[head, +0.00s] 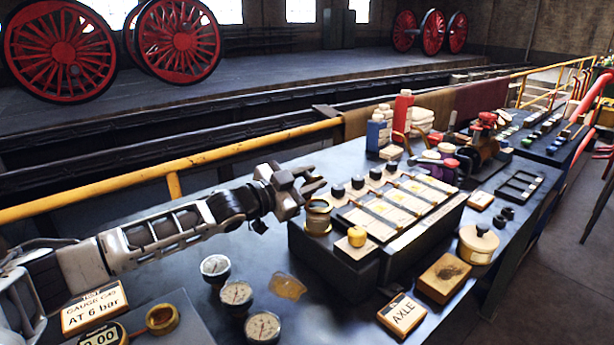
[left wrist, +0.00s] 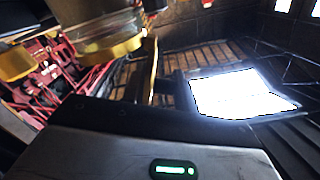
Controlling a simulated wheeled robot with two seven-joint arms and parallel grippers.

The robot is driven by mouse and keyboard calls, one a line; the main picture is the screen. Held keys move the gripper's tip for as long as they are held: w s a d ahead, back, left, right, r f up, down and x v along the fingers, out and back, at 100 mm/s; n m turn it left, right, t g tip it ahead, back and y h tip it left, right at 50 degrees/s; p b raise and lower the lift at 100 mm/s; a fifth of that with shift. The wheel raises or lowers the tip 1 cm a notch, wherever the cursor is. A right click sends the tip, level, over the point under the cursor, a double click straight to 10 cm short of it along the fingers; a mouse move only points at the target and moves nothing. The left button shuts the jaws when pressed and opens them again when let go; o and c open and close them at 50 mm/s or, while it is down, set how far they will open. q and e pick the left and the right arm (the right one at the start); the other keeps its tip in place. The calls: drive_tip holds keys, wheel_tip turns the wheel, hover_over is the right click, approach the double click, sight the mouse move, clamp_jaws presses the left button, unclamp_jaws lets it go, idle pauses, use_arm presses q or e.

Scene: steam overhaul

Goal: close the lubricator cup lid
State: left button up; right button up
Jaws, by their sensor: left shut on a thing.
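The lubricator cup (head: 317,219), with a brass rim, stands at the left rear corner of the dark box on the bench. My left gripper (head: 315,182) is just above and behind this cup, its fingers pointing right. It is shut on a small piece at the cup's top, which appears to be the lid; the fingers hide most of it. In the left wrist view, a clear cup with a brass band (left wrist: 108,47) shows close at the upper left, partly cut off. My right gripper is not in view.
Several black knobs line the box's back edge. Gauges (head: 236,293), an amber patch (head: 286,287) and an AXLE block (head: 402,315) lie in front. A yellow rail (head: 240,148) runs behind the bench.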

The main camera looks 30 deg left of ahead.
use_arm(q)
drive_tip(key=shift+d+m, duration=0.15)
drive_tip(key=shift+m, duration=0.35)
idle(0.4)
drive_tip(key=o, duration=0.8)
drive_tip(key=shift+s, duration=0.1)
drive_tip(key=shift+s+f, duration=0.15)
drive_tip(key=shift+s, duration=0.3)
drive_tip(key=b+v, duration=0.1)
drive_tip(key=v, duration=1.4)
drive_tip(key=shift+r, duration=0.2)
